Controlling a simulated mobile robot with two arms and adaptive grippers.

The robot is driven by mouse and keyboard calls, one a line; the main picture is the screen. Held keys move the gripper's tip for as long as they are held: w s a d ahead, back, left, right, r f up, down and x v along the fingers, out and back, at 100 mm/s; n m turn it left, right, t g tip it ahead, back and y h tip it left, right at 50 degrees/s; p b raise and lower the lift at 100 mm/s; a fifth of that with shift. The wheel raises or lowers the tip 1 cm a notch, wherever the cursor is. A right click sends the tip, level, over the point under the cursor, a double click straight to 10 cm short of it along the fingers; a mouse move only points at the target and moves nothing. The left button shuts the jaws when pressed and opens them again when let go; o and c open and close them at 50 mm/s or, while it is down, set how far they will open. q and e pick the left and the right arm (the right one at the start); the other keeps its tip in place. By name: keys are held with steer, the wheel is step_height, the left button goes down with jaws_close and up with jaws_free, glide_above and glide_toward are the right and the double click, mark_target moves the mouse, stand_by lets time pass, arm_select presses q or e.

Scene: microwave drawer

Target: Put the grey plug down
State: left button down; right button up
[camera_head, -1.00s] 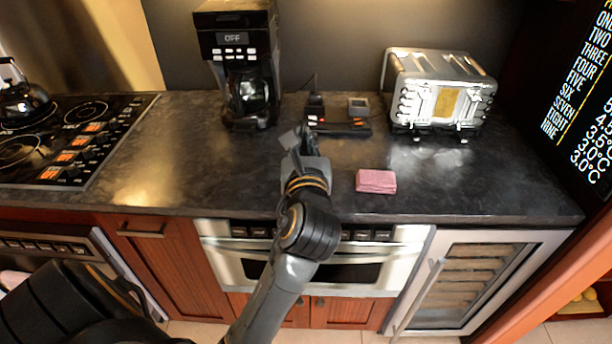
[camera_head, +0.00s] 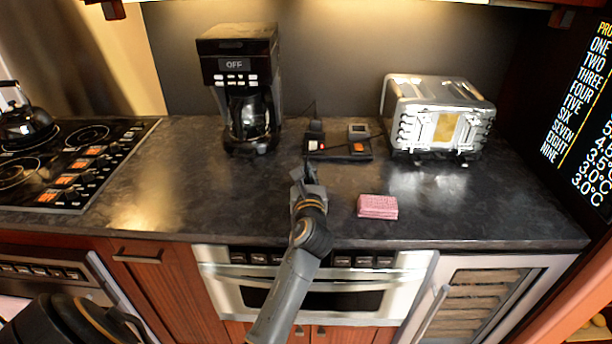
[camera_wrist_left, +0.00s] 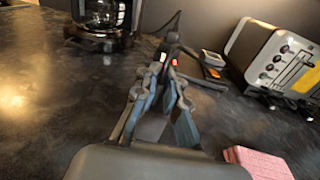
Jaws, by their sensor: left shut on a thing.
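A grey plug-like block (camera_head: 358,130) sits on the right part of a black power strip (camera_head: 340,153), above an orange switch. It also shows in the left wrist view (camera_wrist_left: 212,58). A black plug (camera_head: 316,127) stands on the strip's left part, near a small red light. My left gripper (camera_head: 309,168) is in front of the strip, apart from the grey block. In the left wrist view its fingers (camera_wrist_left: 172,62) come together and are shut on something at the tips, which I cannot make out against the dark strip. My right gripper is not in view.
A coffee maker (camera_head: 240,85) stands at the back left and a toaster (camera_head: 438,115) at the back right. A pink sponge (camera_head: 377,206) lies right of my left gripper. The stove (camera_head: 75,155) is at far left. The counter between stove and gripper is clear.

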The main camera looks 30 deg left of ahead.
arm_select(q)
steer(key=shift+f, duration=0.4)
steer(key=shift+f, duration=0.1)
steer(key=c, duration=1.4)
jaws_free()
steer(key=b+v, duration=0.1)
steer(key=v, duration=1.1)
